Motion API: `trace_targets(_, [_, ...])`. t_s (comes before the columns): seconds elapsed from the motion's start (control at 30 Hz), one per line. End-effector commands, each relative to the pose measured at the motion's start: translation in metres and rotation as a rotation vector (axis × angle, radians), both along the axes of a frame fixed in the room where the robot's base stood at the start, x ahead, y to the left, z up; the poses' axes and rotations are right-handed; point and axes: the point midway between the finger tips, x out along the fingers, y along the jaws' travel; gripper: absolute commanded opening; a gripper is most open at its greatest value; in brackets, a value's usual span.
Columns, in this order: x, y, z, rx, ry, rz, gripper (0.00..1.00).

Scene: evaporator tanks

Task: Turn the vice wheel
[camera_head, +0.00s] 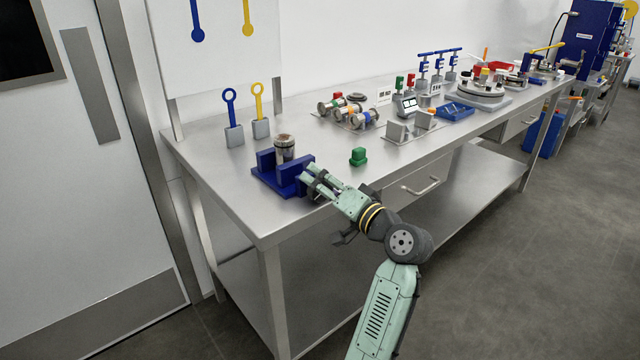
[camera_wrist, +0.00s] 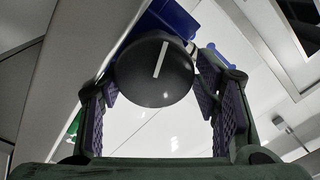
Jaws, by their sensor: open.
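The blue vice (camera_head: 268,180) stands on the near left part of the steel bench, with a metal cylinder (camera_head: 284,149) upright between its jaws. Its wheel shows in the wrist view as a round black knob (camera_wrist: 150,82) with a white line, tilted slightly from upright. A strip of blue vice body (camera_wrist: 172,17) shows behind it. My gripper (camera_head: 310,181) is at the vice's right side, facing the wheel. In the wrist view my gripper (camera_wrist: 158,88) is open, one finger on each side of the wheel. Whether the pads touch it, I cannot tell. The wheel is hard to make out in the head view.
A green block (camera_head: 358,157) stands on the bench right of the vice. Two grey blocks with a blue (camera_head: 234,134) and a yellow (camera_head: 260,128) ring handle stand behind it. Coloured fittings (camera_head: 345,108) and a blue tray (camera_head: 455,112) lie farther right.

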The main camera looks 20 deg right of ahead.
Motion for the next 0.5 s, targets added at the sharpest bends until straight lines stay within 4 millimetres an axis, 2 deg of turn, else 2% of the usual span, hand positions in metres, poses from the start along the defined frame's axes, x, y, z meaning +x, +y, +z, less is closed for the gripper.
trace_targets(0.03, [-0.014,-0.006,-0.009,0.013,0.022,0.003,0.69])
trace_targets(0.5, [-0.047,-0.020,-0.009,0.012,0.019,-0.004,0.69])
